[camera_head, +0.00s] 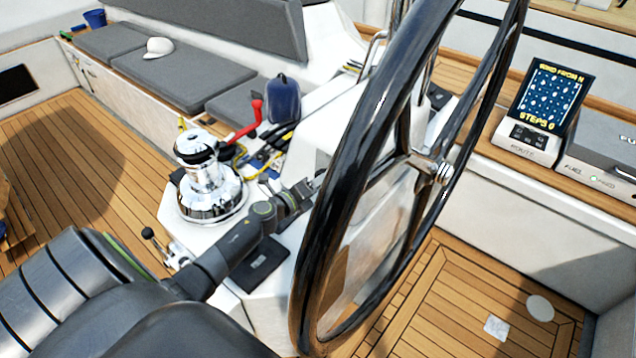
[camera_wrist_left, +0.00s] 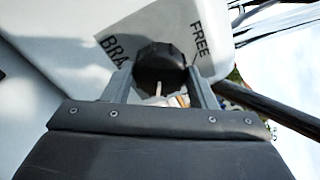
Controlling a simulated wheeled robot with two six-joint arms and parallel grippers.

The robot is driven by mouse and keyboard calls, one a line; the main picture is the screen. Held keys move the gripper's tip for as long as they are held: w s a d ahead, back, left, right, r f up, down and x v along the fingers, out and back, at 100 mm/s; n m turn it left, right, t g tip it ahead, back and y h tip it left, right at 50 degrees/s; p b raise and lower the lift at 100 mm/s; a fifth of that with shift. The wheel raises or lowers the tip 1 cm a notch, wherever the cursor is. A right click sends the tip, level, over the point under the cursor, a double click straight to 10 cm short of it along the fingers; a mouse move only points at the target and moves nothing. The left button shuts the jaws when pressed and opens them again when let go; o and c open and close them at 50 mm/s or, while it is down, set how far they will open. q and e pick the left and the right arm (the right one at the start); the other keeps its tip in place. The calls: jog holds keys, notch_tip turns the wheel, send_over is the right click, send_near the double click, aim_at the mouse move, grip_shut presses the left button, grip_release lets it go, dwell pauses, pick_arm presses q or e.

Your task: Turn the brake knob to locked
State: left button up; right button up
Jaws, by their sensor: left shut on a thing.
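The brake knob (camera_wrist_left: 160,58) is black and round, on a white pedestal, in the upper middle of the left wrist view. A pale mark shows on its near side. A label plate (camera_wrist_left: 145,38) behind it reads "FREE" at the right and "BRA", partly covered, at the left. My left gripper (camera_wrist_left: 162,80) is shut on the knob, with one finger on each side. In the head view my left arm reaches in past the winch, and its gripper (camera_head: 318,182) is mostly hidden behind the wheel rim. The knob cannot be seen there. My right gripper is not in view.
A large black steering wheel (camera_head: 325,210) stands upright just right of my left gripper. A chrome winch (camera_head: 208,190) and a red handle (camera_head: 247,122) are close to the left arm. A screen device (camera_head: 550,95) sits at the right. The wooden floor (camera_head: 450,310) has free room.

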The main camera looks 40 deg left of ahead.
pick_arm(q)
jog(key=shift+f, duration=0.1)
jog(key=o, duration=1)
jog(key=shift+c, duration=0.2)
jog(key=shift+s, duration=0.1)
jog(key=s+a+r+b, duration=0.2)
jog(key=s+b, duration=0.4)
jog(key=s, duration=1.1)
jog(key=shift+a+b, duration=0.25)
jog(key=shift+b, duration=0.05)
jog(key=shift+r, duration=0.15)
